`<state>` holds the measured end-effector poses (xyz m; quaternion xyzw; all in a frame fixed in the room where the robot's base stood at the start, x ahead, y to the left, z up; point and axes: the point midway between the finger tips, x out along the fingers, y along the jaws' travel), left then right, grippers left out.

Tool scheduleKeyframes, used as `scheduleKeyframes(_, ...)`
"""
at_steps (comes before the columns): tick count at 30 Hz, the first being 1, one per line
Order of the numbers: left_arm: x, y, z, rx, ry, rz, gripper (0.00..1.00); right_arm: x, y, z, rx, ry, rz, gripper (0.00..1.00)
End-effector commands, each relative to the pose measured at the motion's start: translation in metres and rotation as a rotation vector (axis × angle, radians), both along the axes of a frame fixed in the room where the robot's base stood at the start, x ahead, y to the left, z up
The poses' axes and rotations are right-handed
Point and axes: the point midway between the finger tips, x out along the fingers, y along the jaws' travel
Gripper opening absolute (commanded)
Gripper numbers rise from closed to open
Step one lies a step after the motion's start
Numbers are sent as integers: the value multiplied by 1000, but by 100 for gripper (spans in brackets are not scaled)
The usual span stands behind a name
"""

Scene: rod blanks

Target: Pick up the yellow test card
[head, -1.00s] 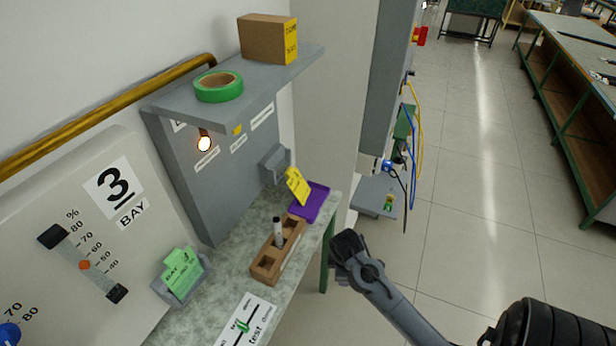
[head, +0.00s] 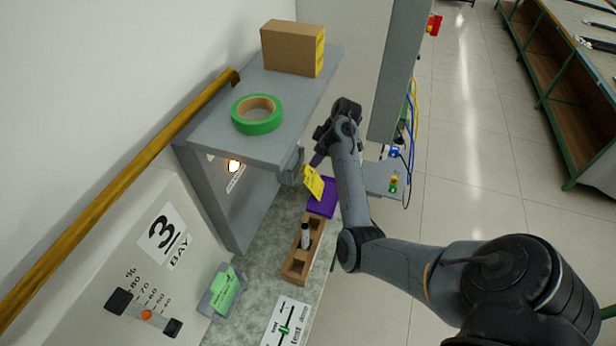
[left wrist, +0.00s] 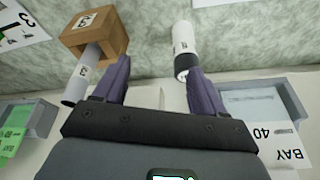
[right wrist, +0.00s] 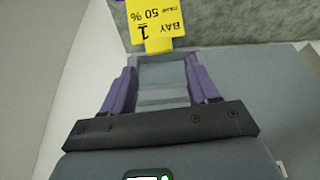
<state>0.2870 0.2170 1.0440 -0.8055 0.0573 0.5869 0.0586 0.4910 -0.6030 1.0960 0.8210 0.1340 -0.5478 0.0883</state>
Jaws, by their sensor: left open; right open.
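The yellow test card (head: 313,184) stands tilted at the grey holder (head: 291,167), beside the purple tray (head: 323,197). In the right wrist view the card (right wrist: 157,22) reads "BAY 1" and "50 %", and its lower tab meets the holder (right wrist: 160,80). My right gripper (head: 318,158) is by the card and holder in the head view. In the right wrist view its open, empty fingers (right wrist: 160,72) straddle the holder's image, with the card beyond their tips. My left gripper (left wrist: 158,68) is open and empty; it is outside the head view.
A shelf (head: 213,135) with green tape (head: 257,114) and a cardboard box (head: 293,47) overhangs the bench. A wooden block (head: 299,268) holds a marker (head: 305,236). A green card (head: 224,290) sits in another holder. A white marker (left wrist: 183,50) lies near my left fingers.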

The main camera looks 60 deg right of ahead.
Motion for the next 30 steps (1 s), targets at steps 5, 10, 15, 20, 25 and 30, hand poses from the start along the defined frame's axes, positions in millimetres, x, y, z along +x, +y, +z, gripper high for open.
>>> scheduleKeyframes(5, -1, 0, 0, 1, 4, -1, 71, 8, 3, -19, 1, 0, 0, 60)
scheduleKeyframes(10, -1, 1, 1, 4, 1, -3, 71, 11, 3, -26, -2, -1, 0, 60)
scheduleKeyframes(15, 0, 2, 5, 10, 0, -7, 71, 19, 5, -40, 1, 1, 2, 60)
scheduleKeyframes(20, 0, 3, 6, 14, -1, -9, 71, 28, 6, -60, 1, 0, 0, 60)
scheduleKeyframes(25, 1, 3, 6, 13, -2, -8, 71, 32, 8, -71, -1, 1, 1, 60)
scheduleKeyframes(30, 1, 2, 6, 10, -3, -7, 71, 32, 8, -73, -2, 1, 1, 60)
